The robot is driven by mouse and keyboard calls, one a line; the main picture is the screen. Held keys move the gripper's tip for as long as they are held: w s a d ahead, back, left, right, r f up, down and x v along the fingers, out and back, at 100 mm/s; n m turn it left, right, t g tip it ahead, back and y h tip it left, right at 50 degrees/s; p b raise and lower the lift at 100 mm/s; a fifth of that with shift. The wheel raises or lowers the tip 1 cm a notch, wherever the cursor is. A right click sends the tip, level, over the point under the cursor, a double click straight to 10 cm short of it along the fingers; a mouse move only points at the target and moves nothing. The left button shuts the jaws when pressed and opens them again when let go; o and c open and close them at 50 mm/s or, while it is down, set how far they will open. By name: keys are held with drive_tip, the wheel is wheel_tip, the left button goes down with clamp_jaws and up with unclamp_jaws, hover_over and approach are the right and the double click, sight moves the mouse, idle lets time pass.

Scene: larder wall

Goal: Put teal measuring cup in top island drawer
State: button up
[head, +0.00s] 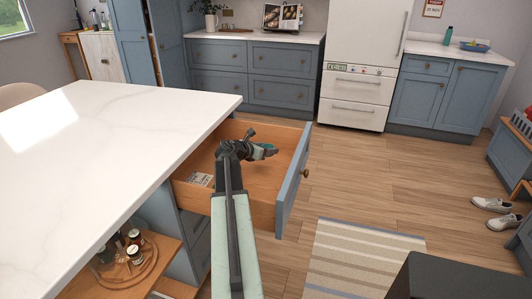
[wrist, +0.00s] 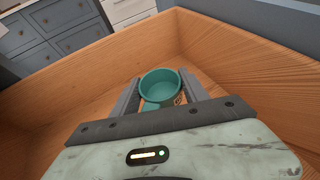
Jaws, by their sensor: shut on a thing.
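The teal measuring cup (wrist: 160,84) sits between the two fingers of my gripper (wrist: 158,92) in the wrist view, its open top facing the camera. In the head view a bit of the teal cup (head: 268,152) shows at the end of my gripper (head: 262,150). My gripper is shut on the cup and is over the open top island drawer (head: 262,206), within its walls. The drawer's wooden sides also surround the cup in the wrist view (wrist: 245,70). I cannot tell whether the cup touches the drawer floor.
The white island top (head: 120,125) is left of the drawer. A small printed packet (head: 200,179) lies in the drawer. Jars stand on a round wooden tray (head: 128,276) on a lower shelf.

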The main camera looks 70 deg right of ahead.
drive_tip(key=shift+f+b, duration=0.55)
drive_tip(key=shift+f, duration=0.05)
drive_tip(key=o, duration=1.4)
drive_tip(key=shift+c, duration=0.2)
drive_tip(key=shift+r, duration=0.15)
drive_tip(key=shift+r+p, duration=0.35)
drive_tip(key=shift+p, duration=0.2)
drive_tip(key=p+v, duration=0.5)
drive_tip(key=v, duration=0.7)
drive_tip(key=shift+r, duration=0.15)
